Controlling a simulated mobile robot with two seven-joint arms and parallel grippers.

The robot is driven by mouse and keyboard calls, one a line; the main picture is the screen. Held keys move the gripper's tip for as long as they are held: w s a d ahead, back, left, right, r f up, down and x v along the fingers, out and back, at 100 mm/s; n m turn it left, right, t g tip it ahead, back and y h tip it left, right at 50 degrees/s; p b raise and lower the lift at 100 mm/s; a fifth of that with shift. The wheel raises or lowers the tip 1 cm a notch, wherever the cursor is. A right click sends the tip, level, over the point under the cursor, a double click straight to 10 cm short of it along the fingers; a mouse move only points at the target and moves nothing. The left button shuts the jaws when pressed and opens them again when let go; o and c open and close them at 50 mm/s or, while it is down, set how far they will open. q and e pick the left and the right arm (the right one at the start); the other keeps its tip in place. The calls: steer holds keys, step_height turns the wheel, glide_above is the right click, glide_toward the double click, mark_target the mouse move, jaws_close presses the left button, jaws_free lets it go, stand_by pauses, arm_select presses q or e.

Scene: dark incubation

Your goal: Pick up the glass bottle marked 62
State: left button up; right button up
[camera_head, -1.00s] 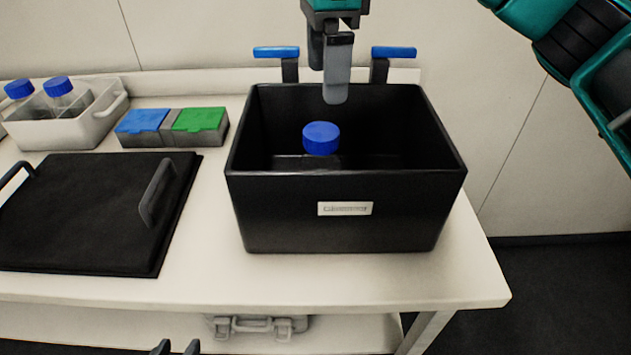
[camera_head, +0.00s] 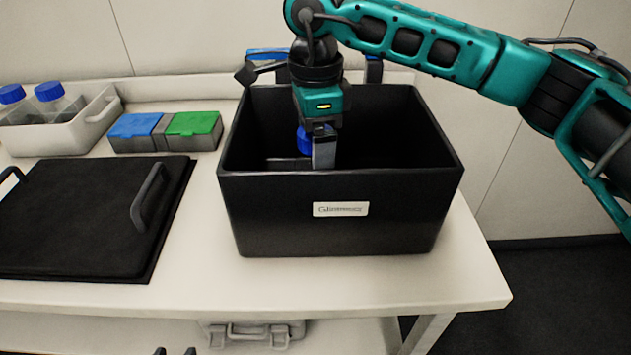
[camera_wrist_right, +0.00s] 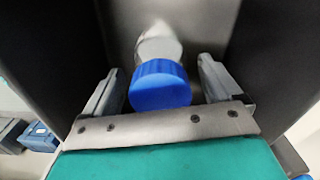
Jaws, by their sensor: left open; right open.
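A glass bottle with a blue cap (camera_head: 303,140) stands inside the deep black box (camera_head: 270,215); its marking is not readable. My right gripper (camera_head: 323,150) reaches down into the box from above and partly hides the bottle. In the right wrist view the blue cap (camera_wrist_right: 160,86) lies between the two open fingers of the right gripper (camera_wrist_right: 159,66), with a small gap on each side. A pale round part shows beyond the cap. My left gripper (camera_head: 175,351) shows only as two separated dark fingertips at the bottom edge, away from the box.
A black lid with handles (camera_head: 85,225) lies on the white table (camera_head: 210,280) left of the box. Behind it are a white tray (camera_head: 85,135) with blue-capped bottles and a rack with blue (camera_head: 134,126) and green (camera_head: 194,123) lids. The box walls closely surround the right gripper.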

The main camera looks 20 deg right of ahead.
steer(key=shift+r, duration=0.1)
jaws_close()
stand_by(0.8)
